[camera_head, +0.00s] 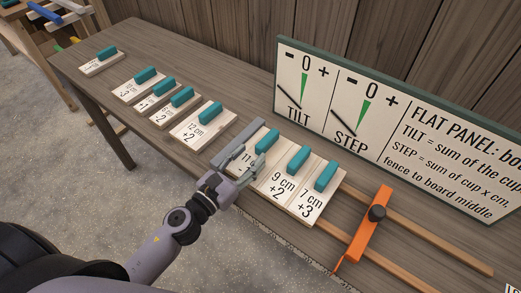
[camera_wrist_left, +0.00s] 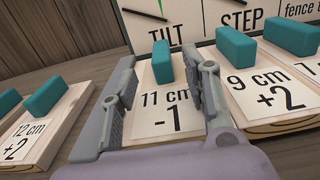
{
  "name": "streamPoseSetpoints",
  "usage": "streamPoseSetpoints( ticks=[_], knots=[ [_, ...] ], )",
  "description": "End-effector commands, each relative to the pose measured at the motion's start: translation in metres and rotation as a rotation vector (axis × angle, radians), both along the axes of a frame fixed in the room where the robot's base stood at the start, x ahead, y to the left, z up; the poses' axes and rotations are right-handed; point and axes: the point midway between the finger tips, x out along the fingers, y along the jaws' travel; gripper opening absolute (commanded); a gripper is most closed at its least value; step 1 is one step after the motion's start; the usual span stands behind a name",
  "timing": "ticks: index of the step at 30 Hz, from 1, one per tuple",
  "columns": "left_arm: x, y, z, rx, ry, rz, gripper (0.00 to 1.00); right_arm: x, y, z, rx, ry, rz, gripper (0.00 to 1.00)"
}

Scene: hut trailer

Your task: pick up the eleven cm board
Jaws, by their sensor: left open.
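The eleven cm board (camera_head: 250,166) is a pale board with a teal handle block on top, lying on the table. Its label "11 cm -1" reads clearly in the left wrist view (camera_wrist_left: 165,113). My left gripper (camera_head: 251,149) is over this board and partly hides its label in the head view. In the left wrist view the gripper (camera_wrist_left: 168,75) is open, one finger on each side of the teal handle (camera_wrist_left: 162,62). The handle stands ahead between the fingertips; I cannot tell whether they touch it. My right gripper is not in view.
The 9 cm board (camera_head: 283,183) and 7 cm board (camera_head: 314,195) lie close on the right. The 12 cm board (camera_head: 201,127) is on the left. A sign panel (camera_head: 400,110) stands behind. An orange fence (camera_head: 365,225) crosses wooden rails at the right.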

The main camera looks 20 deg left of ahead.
Motion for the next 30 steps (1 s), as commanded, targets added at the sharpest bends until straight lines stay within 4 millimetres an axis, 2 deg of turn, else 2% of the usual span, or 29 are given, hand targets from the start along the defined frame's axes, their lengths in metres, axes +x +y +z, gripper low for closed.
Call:
streamPoseSetpoints(
  ticks=[1,3,7,16,30],
  knots=[
    [0.009,-0.004,0.006,-0.002,-0.002,0.001,0.43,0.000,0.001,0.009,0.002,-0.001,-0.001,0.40],
    [0.019,-0.008,0.007,-0.003,-0.003,0.001,0.43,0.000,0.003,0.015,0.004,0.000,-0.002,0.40],
    [0.033,-0.013,0.004,-0.003,-0.001,0.000,0.43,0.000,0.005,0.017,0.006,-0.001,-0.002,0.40],
    [0.036,-0.015,0.001,0.000,0.000,-0.001,0.43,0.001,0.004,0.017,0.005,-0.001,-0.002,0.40],
    [0.036,-0.014,0.001,0.000,-0.001,-0.001,0.11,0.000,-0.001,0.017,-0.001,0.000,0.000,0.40]
  ],
)
